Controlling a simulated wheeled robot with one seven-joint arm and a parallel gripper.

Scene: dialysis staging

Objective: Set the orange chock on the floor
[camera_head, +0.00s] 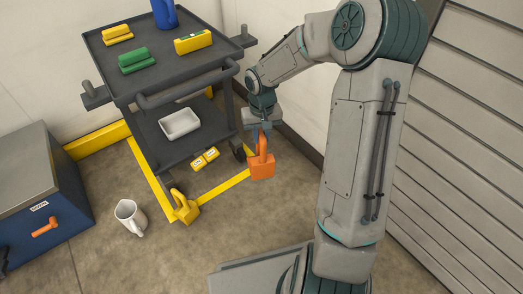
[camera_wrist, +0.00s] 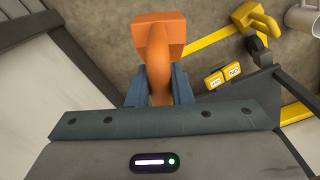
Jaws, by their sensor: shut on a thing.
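The orange chock (camera_head: 262,166) hangs below my gripper (camera_head: 263,131) in the head view, to the right of the cart's lower shelf. My gripper is shut on the chock's upright handle. In the wrist view the chock (camera_wrist: 160,35) lies ahead of my gripper (camera_wrist: 157,84), with a finger on each side of the handle. The chock appears upright in the head view. The floor (camera_head: 220,235) shows around it, but I cannot tell whether its base touches the floor. The fingers hide part of the handle.
A dark cart (camera_head: 187,135) stands close left, with yellow floor tape (camera_head: 222,187) beneath. A yellow chock (camera_head: 184,207) sits by the tape corner. Two yellow labelled blocks (camera_head: 205,159) lie near a wheel. A white jug (camera_head: 130,216) and blue chest (camera_head: 45,205) are left.

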